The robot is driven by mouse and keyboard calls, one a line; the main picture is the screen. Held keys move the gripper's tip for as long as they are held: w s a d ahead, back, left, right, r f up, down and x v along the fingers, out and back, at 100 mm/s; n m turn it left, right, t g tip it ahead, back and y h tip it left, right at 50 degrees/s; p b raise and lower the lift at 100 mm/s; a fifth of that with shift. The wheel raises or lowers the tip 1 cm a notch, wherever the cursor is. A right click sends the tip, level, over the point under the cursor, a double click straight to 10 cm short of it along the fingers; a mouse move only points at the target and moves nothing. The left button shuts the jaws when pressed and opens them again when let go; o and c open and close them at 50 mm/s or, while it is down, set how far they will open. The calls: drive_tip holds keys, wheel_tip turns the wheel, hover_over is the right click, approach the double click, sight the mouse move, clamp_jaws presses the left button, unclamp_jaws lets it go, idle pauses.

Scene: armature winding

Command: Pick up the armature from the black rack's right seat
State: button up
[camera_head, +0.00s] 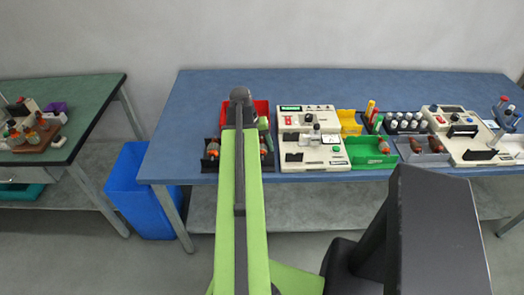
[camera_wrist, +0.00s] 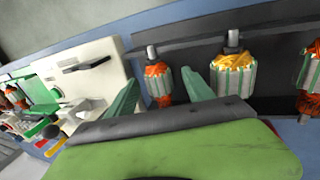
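The black rack (camera_wrist: 275,60) holds a row of armatures with orange-copper windings and pale green-striped bodies. The armature on the seat nearest the cream machine (camera_wrist: 158,84) stands between my gripper's fingertips (camera_wrist: 160,90) in the wrist view. The two green fingers are apart, with a gap on each side of it. A second armature with a yellow top (camera_wrist: 232,72) sits beside it, outside the fingers. In the head view the rack (camera_head: 209,165) is mostly behind my green arm. An armature shows left of the arm (camera_head: 213,149) and part of another right of it (camera_head: 264,146).
A red bin (camera_head: 262,107) stands behind the rack on the blue table (camera_head: 210,88). Cream machines (camera_head: 312,138) stand close on the right, then a green bin (camera_head: 365,158) and a grey bin (camera_head: 420,157). The table's left end is clear.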

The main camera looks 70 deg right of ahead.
clamp_jaws()
drive_tip(key=shift+r, duration=0.1)
idle(0.3)
